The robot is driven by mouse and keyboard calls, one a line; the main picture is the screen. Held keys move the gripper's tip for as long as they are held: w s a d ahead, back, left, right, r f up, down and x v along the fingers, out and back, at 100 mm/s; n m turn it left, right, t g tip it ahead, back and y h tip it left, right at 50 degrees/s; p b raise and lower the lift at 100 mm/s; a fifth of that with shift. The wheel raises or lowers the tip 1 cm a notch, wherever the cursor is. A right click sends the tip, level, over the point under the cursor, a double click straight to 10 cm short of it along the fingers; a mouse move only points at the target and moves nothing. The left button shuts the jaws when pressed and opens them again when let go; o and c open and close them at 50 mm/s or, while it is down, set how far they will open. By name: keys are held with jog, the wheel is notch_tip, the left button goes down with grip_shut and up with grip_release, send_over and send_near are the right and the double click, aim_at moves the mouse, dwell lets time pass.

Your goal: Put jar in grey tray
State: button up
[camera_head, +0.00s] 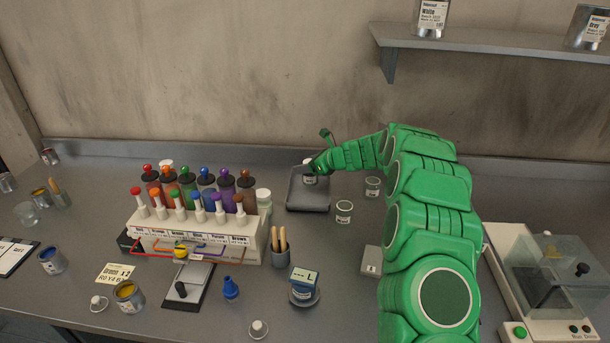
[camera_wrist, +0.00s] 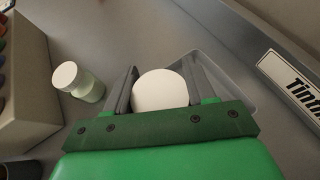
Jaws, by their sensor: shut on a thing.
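The jar, with a round white lid, is between the fingers of my gripper (camera_wrist: 160,88), which is shut on it. In the head view, the held jar (camera_head: 309,180) is at the grey tray (camera_head: 308,208), over its back part. I cannot tell whether its base touches the tray floor. In the wrist view, the tray (camera_wrist: 236,84) shows behind and to the right of the fingers. The jar's lower part is hidden there.
Similar small jars stand right of the tray (camera_head: 344,212) (camera_head: 373,187). A white-lidded jar (camera_wrist: 78,80) stands left of it, beside the rack (camera_head: 205,238) of coloured bottles. A scale-like machine (camera_head: 545,275) is far right. A shelf (camera_head: 490,42) hangs above.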

jog(key=shift+w+a+f, duration=0.15)
jog(key=shift+w+f, duration=0.45)
jog(key=shift+f, duration=1.7)
jog(key=shift+f, duration=0.1)
jog(key=o, duration=1.4)
jog(key=shift+c, duration=0.2)
